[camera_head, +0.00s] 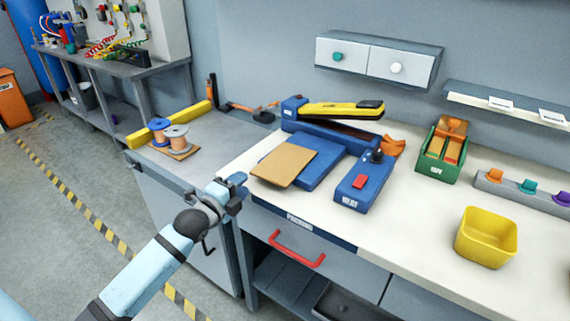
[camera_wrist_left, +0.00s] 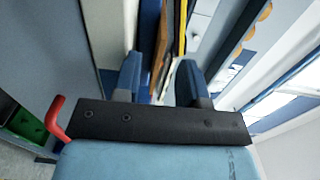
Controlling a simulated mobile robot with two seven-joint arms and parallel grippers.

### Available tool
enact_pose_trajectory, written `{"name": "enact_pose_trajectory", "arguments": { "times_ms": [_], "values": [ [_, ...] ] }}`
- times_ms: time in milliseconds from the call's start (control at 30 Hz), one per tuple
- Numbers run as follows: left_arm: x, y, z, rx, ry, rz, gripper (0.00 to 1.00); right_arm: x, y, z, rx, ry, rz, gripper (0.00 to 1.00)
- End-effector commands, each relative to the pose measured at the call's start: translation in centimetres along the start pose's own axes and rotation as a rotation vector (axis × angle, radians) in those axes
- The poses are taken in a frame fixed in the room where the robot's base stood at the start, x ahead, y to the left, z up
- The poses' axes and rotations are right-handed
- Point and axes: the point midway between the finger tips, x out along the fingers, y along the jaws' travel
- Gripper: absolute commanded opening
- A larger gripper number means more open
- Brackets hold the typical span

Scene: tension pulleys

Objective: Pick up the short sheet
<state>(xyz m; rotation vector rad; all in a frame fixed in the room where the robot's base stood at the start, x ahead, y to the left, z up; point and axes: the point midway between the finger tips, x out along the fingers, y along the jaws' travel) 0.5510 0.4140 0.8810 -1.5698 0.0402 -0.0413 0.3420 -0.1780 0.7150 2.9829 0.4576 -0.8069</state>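A flat tan sheet (camera_head: 285,165), which I take to be the short sheet, lies tilted on a blue slab-like base (camera_head: 318,167) on the white bench. It overhangs the base's left side. My left gripper (camera_head: 238,185) is at the bench's front left corner, just left of the sheet and apart from it. In the left wrist view the two blue fingers of my left gripper (camera_wrist_left: 159,82) are spread apart with nothing clamped. A narrow brown strip, probably the sheet (camera_wrist_left: 160,50), shows edge-on beyond the gap. My right gripper is not in view.
A blue box with a red button (camera_head: 358,182) stands right of the base. A yellow-armed blue device (camera_head: 340,110) is behind. A green box (camera_head: 440,155) and yellow bin (camera_head: 487,238) are further right. A red drawer handle (camera_head: 296,250) sticks out below the bench edge.

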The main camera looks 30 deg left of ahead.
Motion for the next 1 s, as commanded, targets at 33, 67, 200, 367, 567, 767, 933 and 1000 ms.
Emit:
{"name": "enact_pose_trajectory", "arguments": {
  "times_ms": [33,67,200,367,567,767,933,1000],
  "values": [
    [0.3,0.0,0.0,0.000,0.000,-0.001,0.38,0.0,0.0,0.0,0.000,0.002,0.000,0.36],
    [0.5,0.0,-0.1,0.000,0.000,-0.001,0.38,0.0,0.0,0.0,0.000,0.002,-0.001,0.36],
    [2.4,-0.2,-0.4,-0.003,0.000,-0.003,0.38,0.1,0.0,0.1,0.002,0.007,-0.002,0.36],
    [4.5,-0.2,-0.5,-0.001,-0.001,0.000,0.38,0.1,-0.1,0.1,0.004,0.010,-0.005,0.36],
    [5.3,-0.2,-0.6,0.000,0.000,0.001,0.38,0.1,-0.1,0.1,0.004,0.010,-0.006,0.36],
    [5.2,-0.2,-0.6,0.000,0.000,0.001,0.22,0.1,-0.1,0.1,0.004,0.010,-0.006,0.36],
    [5.2,-0.2,-0.6,0.000,0.000,0.001,0.00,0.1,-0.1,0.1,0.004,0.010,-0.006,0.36],
    [5.2,-0.3,-0.6,0.000,0.000,0.001,0.00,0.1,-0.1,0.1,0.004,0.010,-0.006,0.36]
  ]
}}
